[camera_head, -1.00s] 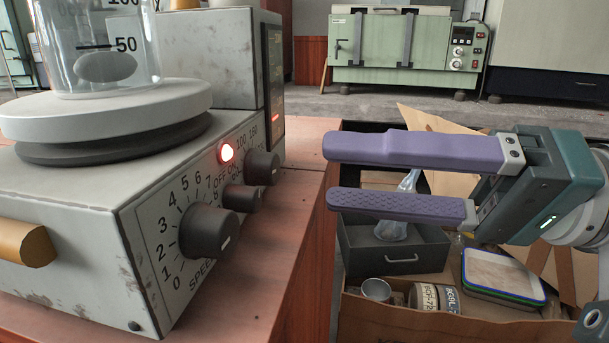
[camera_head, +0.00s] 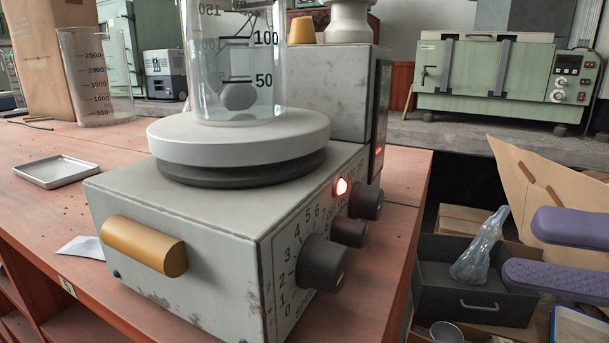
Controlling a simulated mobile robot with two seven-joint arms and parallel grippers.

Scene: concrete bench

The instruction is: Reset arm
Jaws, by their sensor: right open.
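My right gripper (camera_head: 545,252) shows at the right edge of the head view, with its two purple fingers apart and nothing between them. The rest of that arm is outside the picture. The fingers are in front of the boxes to the right of the bench, apart from the stirrer. A grey hotplate stirrer (camera_head: 190,233) stands on the bench (camera_head: 367,301), with its red light lit. A glass beaker (camera_head: 207,62) sits on its round plate (camera_head: 240,138). My left gripper is not in the picture.
A large graduated beaker (camera_head: 96,85), a shallow metal tray (camera_head: 56,171) and a white paper piece (camera_head: 83,247) are on the bench at left. A grey drawer box (camera_head: 475,302) holding a clear plastic bag (camera_head: 480,248) lies right of the bench. A green oven (camera_head: 486,78) stands behind.

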